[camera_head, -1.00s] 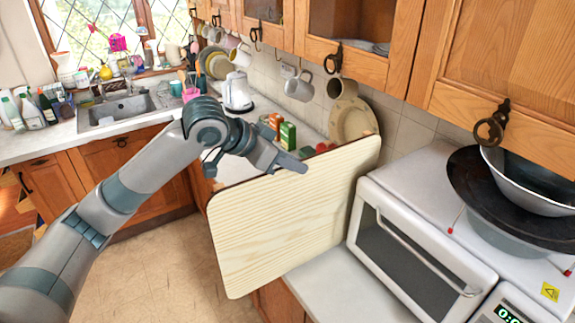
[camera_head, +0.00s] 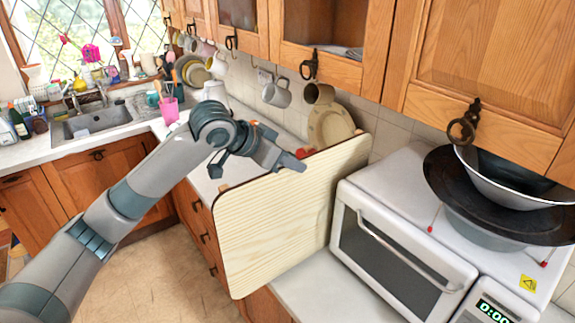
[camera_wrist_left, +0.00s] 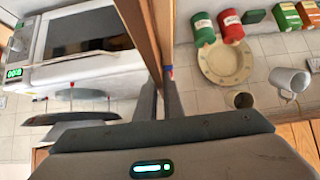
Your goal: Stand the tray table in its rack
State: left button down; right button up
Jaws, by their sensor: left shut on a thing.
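The tray table, a pale wood-grain board with rounded corners (camera_head: 285,220), stands on edge, tilted in the picture, above the counter left of the oven. My left gripper (camera_head: 292,163) is shut on its upper edge. In the left wrist view the board shows edge-on as a brown panel (camera_wrist_left: 146,40) between the fingers of my left gripper (camera_wrist_left: 158,95). I cannot make out the rack in either view. Whether the board's lower edge touches anything is unclear. My right gripper is not in view.
A white oven (camera_head: 400,245) stands close right of the board, with a black wok (camera_head: 490,195) on top. A beige plate (camera_head: 330,125) leans on the wall behind. Red (camera_wrist_left: 231,27) and green tins (camera_wrist_left: 203,30) stand near it. Wall cabinets (camera_head: 340,45) hang above. A pink cup (camera_head: 169,110) stands left.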

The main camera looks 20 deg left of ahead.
pick_arm(q)
jog(key=shift+w+d, duration=0.5)
jog(key=shift+w, duration=0.15)
jog(key=c, duration=1.8)
grip_release()
jog(key=shift+s+f, duration=0.1)
jog(key=shift+f, duration=0.05)
jog(key=shift+s+a+r, duration=0.15)
jog(key=shift+r, duration=0.1)
jog(key=b+v, duration=0.6)
jog(key=v, duration=1.1)
